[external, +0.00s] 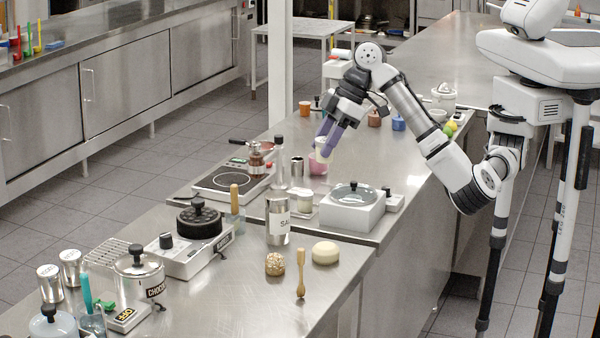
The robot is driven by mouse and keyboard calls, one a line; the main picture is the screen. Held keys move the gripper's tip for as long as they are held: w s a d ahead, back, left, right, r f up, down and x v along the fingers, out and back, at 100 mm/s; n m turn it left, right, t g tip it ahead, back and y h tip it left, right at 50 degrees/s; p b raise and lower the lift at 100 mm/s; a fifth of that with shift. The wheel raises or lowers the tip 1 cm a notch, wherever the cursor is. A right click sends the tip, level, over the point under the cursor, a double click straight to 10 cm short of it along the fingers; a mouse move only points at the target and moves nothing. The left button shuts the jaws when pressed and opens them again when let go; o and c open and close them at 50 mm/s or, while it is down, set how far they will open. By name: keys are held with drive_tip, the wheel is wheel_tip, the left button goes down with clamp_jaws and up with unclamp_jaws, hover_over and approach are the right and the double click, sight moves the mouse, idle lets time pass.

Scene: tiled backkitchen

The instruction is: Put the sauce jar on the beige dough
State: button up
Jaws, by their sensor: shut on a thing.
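My gripper (322,143) points down over the far counter, its purple fingers shut on a small pink jar (318,164) with a pale top. I take this to be the sauce jar; the fingers hide part of it, and I cannot tell whether its bottom touches the counter. The beige dough (325,252), a round, flat, pale lump, lies on the near counter with its top bare. My gripper is well behind it, apart from it.
A tall metal canister (277,222), a speckled brown lump (275,264) and a wooden tool (300,275) stand near the dough.

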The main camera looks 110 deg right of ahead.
drive_tip(key=shift+s+f, duration=0.25)
drive_tip(key=shift+f, duration=0.1)
wheel_tip(320, 180, down, 20)
drive_tip(key=shift+r+p, duration=0.25)
drive_tip(key=shift+p, duration=0.35)
drive_tip(key=shift+f, duration=0.1)
drive_tip(key=o, duration=0.6)
drive_tip(key=shift+f, duration=0.1)
drive_tip(key=shift+c, duration=0.2)
drive_tip(key=o, duration=0.5)
drive_tip(key=shift+c, duration=0.2)
